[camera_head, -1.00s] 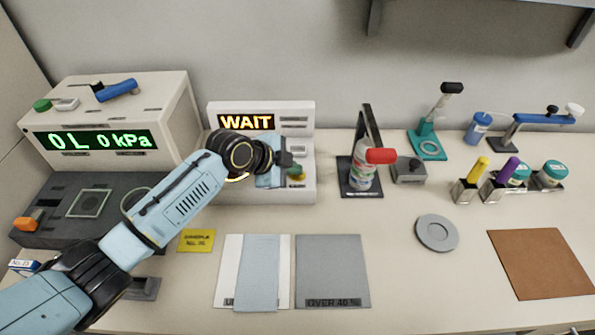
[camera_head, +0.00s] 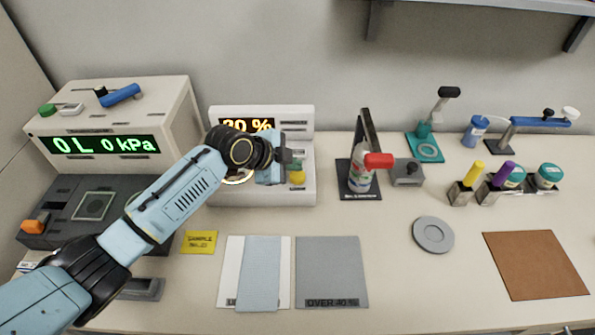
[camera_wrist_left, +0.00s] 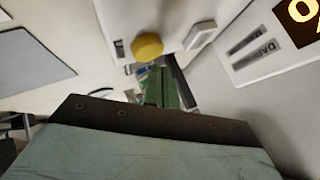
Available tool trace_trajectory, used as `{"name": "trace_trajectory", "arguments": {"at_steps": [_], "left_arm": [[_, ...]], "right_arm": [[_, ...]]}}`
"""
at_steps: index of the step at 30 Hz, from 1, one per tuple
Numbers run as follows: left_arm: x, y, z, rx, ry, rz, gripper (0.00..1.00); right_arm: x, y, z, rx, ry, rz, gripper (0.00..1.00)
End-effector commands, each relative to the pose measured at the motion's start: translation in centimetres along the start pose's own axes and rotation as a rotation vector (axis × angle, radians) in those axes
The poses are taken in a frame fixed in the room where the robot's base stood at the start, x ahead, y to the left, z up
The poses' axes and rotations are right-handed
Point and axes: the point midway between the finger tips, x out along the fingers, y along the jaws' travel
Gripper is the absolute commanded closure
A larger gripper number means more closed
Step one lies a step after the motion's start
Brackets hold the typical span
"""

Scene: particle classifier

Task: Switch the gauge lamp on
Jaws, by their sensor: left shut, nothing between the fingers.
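A white device (camera_head: 305,192) with an orange display reading 20 % (camera_head: 246,125) stands at the back, left of centre. A yellow round button (camera_head: 297,178) is on its front, and it also shows in the left wrist view (camera_wrist_left: 147,46). My left gripper (camera_head: 287,156) is shut and empty in front of this device, close to the button. My left arm hides part of the device. A black upright stand (camera_head: 366,130) and a small grey box with a knob (camera_head: 408,172) are to the right. I cannot tell which part is the gauge lamp. My right gripper is out of view.
A pressure unit (camera_head: 175,110) reads 0 kPa at the left. White and grey mats (camera_head: 330,270) lie in front. A grey disc (camera_head: 433,235) and brown mat (camera_head: 535,265) lie right. A shelf (camera_head: 480,12) hangs above.

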Motion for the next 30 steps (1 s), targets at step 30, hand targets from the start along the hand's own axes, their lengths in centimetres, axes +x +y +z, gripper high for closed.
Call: {"name": "trace_trajectory", "arguments": {"at_steps": [30], "left_arm": [[-3.5, -2.5, -2.5, 0.000, 0.000, -0.001, 1.00]], "right_arm": [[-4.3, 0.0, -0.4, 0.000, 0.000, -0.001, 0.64]]}}
